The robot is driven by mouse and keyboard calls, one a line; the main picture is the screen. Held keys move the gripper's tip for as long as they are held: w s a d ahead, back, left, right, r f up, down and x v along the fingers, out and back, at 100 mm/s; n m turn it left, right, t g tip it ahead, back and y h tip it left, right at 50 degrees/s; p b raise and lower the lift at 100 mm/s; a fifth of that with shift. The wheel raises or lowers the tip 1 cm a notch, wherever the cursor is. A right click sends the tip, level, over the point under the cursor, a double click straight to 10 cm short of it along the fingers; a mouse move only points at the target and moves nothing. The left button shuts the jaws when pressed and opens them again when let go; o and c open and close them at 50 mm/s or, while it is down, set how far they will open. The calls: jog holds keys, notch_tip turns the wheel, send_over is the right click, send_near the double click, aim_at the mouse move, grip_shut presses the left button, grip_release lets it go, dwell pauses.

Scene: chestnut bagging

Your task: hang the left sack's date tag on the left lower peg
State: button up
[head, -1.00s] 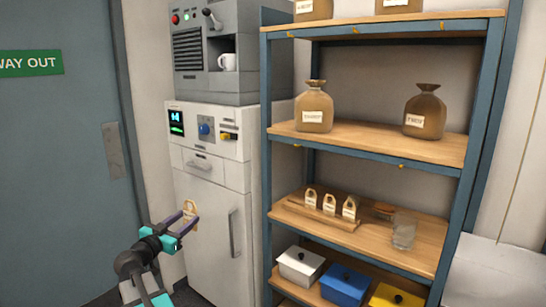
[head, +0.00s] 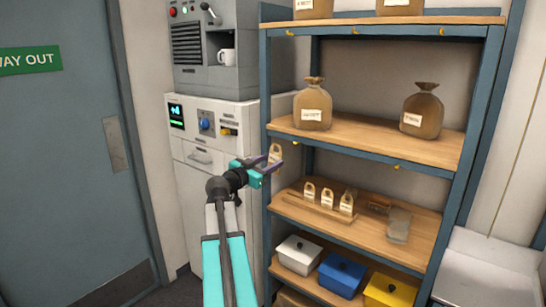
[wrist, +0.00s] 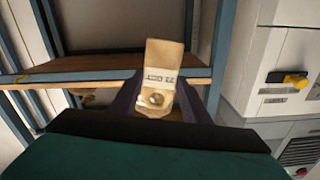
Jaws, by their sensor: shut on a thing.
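The tag also shows between the fingers in the wrist view (wrist: 163,62), with a printed label and a round hole. The left lower peg (head: 295,142) is a small brass hook on the middle shelf's front edge, a little right of and above the tag, apart from it. A brass peg also shows at the left in the wrist view (wrist: 22,78). The left sack (head: 313,106) stands on the middle shelf above that peg.
The right sack (head: 422,112) stands right of it, above the right lower peg (head: 396,167). Below, a wooden rack (head: 290,206) holds several tags beside a glass (head: 397,226). The blue shelf post (head: 266,110) and white machine (head: 205,165) are close to my gripper.

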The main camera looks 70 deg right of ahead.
jog(key=shift+s+d+r, duration=0.3)
jog(key=shift+s+r, duration=0.05)
jog(key=shift+s, duration=0.2)
jog(key=shift+d, duration=0.2)
jog(key=p+x, duration=0.5)
jog(key=x, duration=0.2)
jog(key=shift+f, duration=0.3)
dwell(0.7)
jog(key=shift+s, duration=0.1)
jog(key=shift+f+b, duration=0.25)
jog(key=shift+b, duration=0.75)
jog(key=b, duration=0.4)
jog(key=shift+d+f, duration=0.1)
jog(key=b, duration=0.4)
jog(key=shift+r+b, duration=0.35)
jog(key=shift+b, duration=0.35)
